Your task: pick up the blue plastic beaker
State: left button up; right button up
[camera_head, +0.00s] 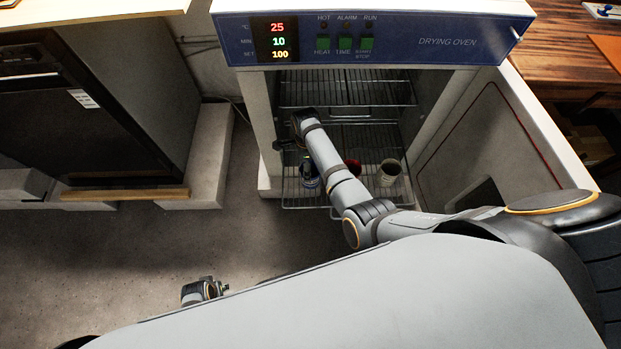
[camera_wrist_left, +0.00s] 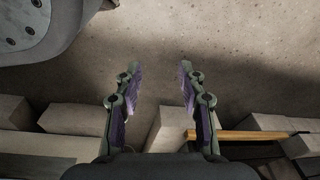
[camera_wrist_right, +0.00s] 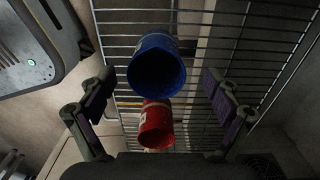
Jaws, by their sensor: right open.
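The blue plastic beaker (camera_head: 309,173) stands on the lower wire rack inside the open drying oven. In the right wrist view the blue beaker (camera_wrist_right: 157,62) shows its dark open mouth, between and beyond the finger lines. My right gripper (camera_wrist_right: 160,92) is open and empty, with a finger to each side and no visible contact. In the head view my right arm reaches into the oven and partly hides the gripper. My left gripper (camera_wrist_left: 158,75) is open and empty above the floor, well away from the oven.
A red beaker (camera_wrist_right: 156,125) is close to the blue one; it also shows partly behind my arm in the head view (camera_head: 353,168). A whitish beaker (camera_head: 389,173) stands to its right. An upper rack (camera_head: 345,92) hangs above. The open oven door (camera_head: 490,150) is at right.

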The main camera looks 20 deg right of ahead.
aim_at(314, 183)
notch_tip(314, 183, down, 3)
jog(key=b, duration=0.2)
jog(key=shift+d+f+b, duration=0.1)
jog(key=shift+f+b, duration=0.1)
jog(key=shift+b, duration=0.2)
jog(key=f+b, duration=0.2)
jog(key=b, duration=0.1)
jog(key=shift+s+d+f, duration=0.25)
jog(key=shift+s+f, duration=0.05)
jog(key=shift+f, duration=0.1)
jog(key=shift+f+b, duration=0.9)
jog(key=shift+b, duration=0.3)
jog(key=shift+f, duration=0.15)
pick_arm(q)
jog(key=w+d+r, duration=0.2)
jog(key=d+r, duration=0.1)
jog(key=r, duration=0.4)
jog(key=w+d+r+t+h, duration=0.1)
jog(key=w+d+r, duration=0.1)
jog(key=r, duration=0.4)
jog(key=shift+w+d+r+h, duration=0.2)
jog(key=shift+d+r+h, duration=0.15)
jog(key=shift+d, duration=0.1)
pick_arm(e)
jog(key=c, duration=1.1)
